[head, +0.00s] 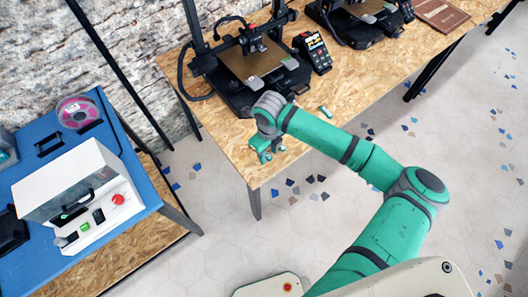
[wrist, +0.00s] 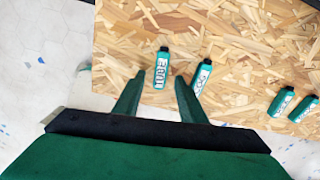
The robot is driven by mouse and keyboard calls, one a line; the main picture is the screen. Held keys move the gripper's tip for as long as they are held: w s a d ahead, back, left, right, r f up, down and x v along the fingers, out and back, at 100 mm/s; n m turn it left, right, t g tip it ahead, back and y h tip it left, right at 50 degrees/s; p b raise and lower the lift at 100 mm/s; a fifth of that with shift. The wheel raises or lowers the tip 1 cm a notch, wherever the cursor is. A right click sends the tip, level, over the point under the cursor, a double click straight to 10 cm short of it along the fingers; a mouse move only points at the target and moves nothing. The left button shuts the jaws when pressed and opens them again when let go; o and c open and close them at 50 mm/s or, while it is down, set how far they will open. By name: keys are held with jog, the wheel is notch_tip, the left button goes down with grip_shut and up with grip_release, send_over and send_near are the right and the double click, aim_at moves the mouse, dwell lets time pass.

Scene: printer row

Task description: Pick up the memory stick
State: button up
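Several memory sticks lie on the wood-chip table, teal with dark ends and white lettered labels. In the wrist view one stick (wrist: 161,70) lies between my fingertips in the picture, with a gap on each side. A second stick (wrist: 203,74) lies just right of it, partly behind my right finger. Two more, a third stick (wrist: 281,101) and a fourth stick (wrist: 304,108), lie at the right. My gripper (wrist: 160,76) is open and empty; its height above the table is hard to tell. In the head view my gripper (head: 264,156) is over the table's near corner, and one stick (head: 326,112) lies farther right.
A 3D printer (head: 250,65) with a handheld screen unit (head: 313,52) stands behind my gripper on the table (head: 350,85). Another printer (head: 355,20) stands farther right. A blue-topped bench with a white box machine (head: 85,185) is at the left. Floor is open between them.

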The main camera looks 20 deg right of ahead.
grip_shut()
jog(key=shift+r, duration=0.1)
